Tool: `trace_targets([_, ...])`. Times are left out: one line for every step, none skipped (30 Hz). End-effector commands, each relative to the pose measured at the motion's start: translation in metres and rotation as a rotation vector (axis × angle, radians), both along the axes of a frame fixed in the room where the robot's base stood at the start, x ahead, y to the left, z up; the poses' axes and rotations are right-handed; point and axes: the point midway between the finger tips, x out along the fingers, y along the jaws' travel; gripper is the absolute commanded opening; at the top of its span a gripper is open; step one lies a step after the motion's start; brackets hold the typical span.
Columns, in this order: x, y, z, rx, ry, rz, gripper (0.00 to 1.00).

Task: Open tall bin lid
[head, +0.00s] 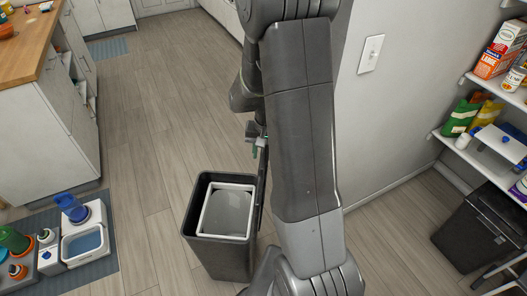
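A tall dark grey bin (221,258) stands on the floor just left of my arm. Its top is uncovered, and a white-rimmed inner frame with a grey inside shows in it. A thin dark panel (263,188), which looks like its lid, stands roughly upright along the bin's right side, partly hidden by my arm. My gripper (257,141) is small in view just above that panel, mostly behind my arm links. I cannot tell whether its fingers are open or shut, or whether they touch the panel.
A second black bin (484,232) stands at the right under wall shelves (490,150) with boxes and bags. A mat (92,272) with bowls and bottles lies at lower left. A wooden-topped counter (30,45) is at upper left. The floor (140,160) between is clear.

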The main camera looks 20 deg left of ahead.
Motion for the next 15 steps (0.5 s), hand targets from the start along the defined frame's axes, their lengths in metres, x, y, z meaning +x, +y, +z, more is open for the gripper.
trace_targets([0.0000, 0.0000, 0.0001, 0.000, 0.000, 0.000, 0.35])
trace_targets([0.0000, 0.0000, 0.0001, 0.000, 0.000, 0.000, 0.35])
trace_targets([0.0000, 0.0000, 0.0002, 0.000, 0.000, 0.000, 0.35])
trace_targets([0.0000, 0.0000, 0.0002, 0.000, 0.000, 0.000, 0.29])
trace_targets([0.0000, 0.0000, 0.0002, 0.000, 0.000, 0.000, 0.23])
trace_targets([0.0000, 0.0000, 0.0003, 0.000, 0.000, 0.000, 0.15])
trace_targets([0.0000, 0.0000, 0.0003, 0.000, 0.000, 0.000, 0.09])
trace_targets([0.0000, 0.0000, 0.0003, 0.000, 0.000, 0.000, 0.03])
trace_targets([0.0000, 0.0000, 0.0004, 0.000, 0.000, 0.000, 0.00])
trace_targets([0.0000, 0.0000, 0.0004, 0.000, 0.000, 0.000, 0.00])
trace_targets([0.0000, 0.0000, 0.0004, 0.000, 0.000, 0.000, 0.00])
trace_targets([0.0000, 0.0000, 0.0004, 0.000, 0.000, 0.000, 0.00])
trace_targets([0.0000, 0.0000, 0.0005, 0.000, 0.000, 0.000, 0.00])
trace_targets([0.0000, 0.0001, 0.0005, 0.000, 0.000, 0.000, 0.00])
trace_targets([-0.0002, 0.0010, 0.0005, 0.000, 0.000, 0.001, 0.00])
